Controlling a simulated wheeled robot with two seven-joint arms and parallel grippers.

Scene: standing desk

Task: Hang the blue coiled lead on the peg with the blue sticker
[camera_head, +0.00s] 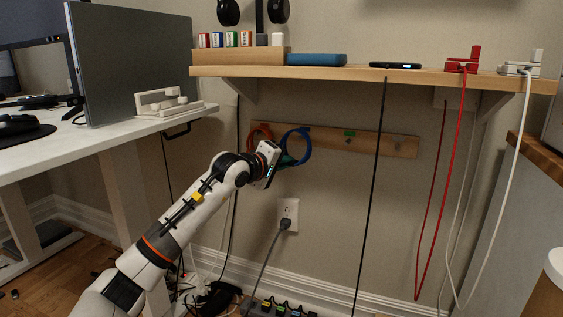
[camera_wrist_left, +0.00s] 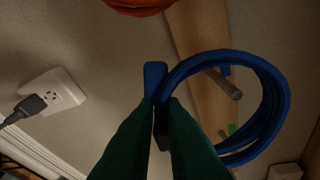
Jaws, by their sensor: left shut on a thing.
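The blue coiled lead (camera_head: 297,146) is a round loop in front of the wooden peg rail, under the shelf. My left gripper (camera_head: 286,160) is shut on its side. In the left wrist view, the green fingers (camera_wrist_left: 163,118) pinch the lead (camera_wrist_left: 277,95) at its bound edge. The peg (camera_wrist_left: 228,84) with the blue sticker (camera_wrist_left: 225,71) shows inside the loop's outline there. I cannot tell whether the peg passes through the loop or only lies behind it. In the head view, the lead and gripper hide this peg. My right gripper is not in view.
An orange coil (camera_head: 260,133) hangs at the rail's left. A green sticker (camera_head: 350,133) marks another spot on the rail (camera_head: 400,145). The shelf (camera_head: 340,73) is above. A black cable (camera_head: 373,170) and a red cable (camera_head: 430,205) hang to the right. A wall outlet (camera_head: 288,212) is below.

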